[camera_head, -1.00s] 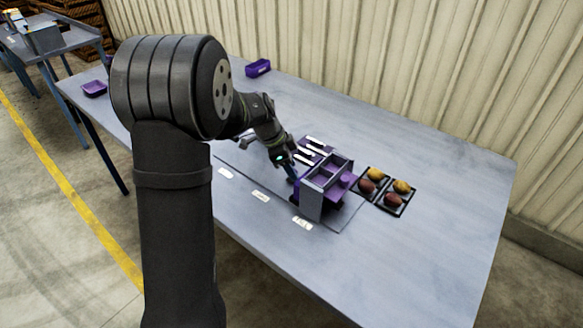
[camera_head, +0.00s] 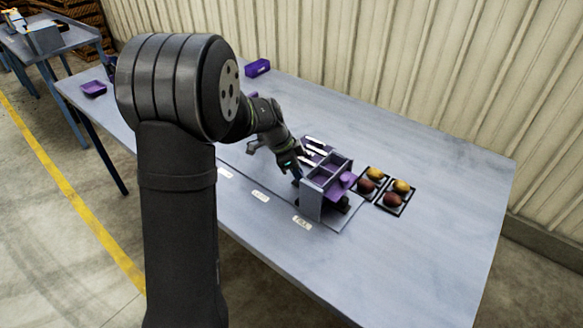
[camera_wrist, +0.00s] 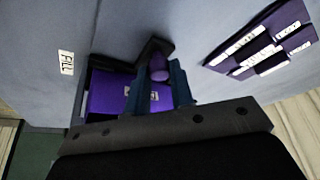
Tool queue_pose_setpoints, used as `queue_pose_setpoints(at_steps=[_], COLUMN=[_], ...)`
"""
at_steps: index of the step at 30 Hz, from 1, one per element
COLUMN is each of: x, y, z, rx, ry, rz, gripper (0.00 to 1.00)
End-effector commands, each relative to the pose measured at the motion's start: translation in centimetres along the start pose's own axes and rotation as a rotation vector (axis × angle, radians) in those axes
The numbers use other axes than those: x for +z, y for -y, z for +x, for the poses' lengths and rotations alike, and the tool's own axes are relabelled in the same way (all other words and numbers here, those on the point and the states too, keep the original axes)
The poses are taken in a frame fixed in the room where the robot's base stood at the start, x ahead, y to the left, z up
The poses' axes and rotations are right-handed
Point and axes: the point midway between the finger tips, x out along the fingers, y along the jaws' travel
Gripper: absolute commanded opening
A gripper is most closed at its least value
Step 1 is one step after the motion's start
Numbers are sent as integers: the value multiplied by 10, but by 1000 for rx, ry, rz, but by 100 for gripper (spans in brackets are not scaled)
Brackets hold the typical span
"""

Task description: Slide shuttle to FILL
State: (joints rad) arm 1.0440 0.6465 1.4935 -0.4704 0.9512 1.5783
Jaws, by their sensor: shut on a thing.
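The purple shuttle (camera_wrist: 108,95) shows in the wrist view, partly inside the grey hopper frame, with a small label on it. Its round purple knob (camera_wrist: 158,66) sits between the blue fingers of my gripper (camera_wrist: 158,82), which is shut on it. The FILL label (camera_wrist: 66,62) lies on the table beside the shuttle. In the head view my gripper (camera_head: 297,173) is at the left side of the grey and purple grader (camera_head: 312,203). The frame hides most of the shuttle there. A dark part shows under the grader's right side.
Two black trays (camera_head: 411,203) with several potatoes lie right of the grader. A purple panel with white labels (camera_head: 316,150) is behind it. Purple bins (camera_head: 258,67) stand farther back and left (camera_head: 93,88). The table's front right is clear.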

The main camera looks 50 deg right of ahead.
Motion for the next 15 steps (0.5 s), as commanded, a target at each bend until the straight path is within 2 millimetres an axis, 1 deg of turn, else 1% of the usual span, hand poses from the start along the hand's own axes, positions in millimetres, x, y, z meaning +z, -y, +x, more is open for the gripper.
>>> queue_pose_setpoints(at_steps=[1,3,10,11,12,14,15], x=[-7,-11,-12,-12,-12,-12,-12], y=[-6,-11,-13,-13,-13,-13,-12], z=[2,4,5,5,5,5,5], rx=[1,0,4,5,5,4,4], ry=[-1,-2,-3,-3,-3,-3,-3], rz=[4,2,1,1,1,1,1], gripper=[0,0,0,23,31,43,43])
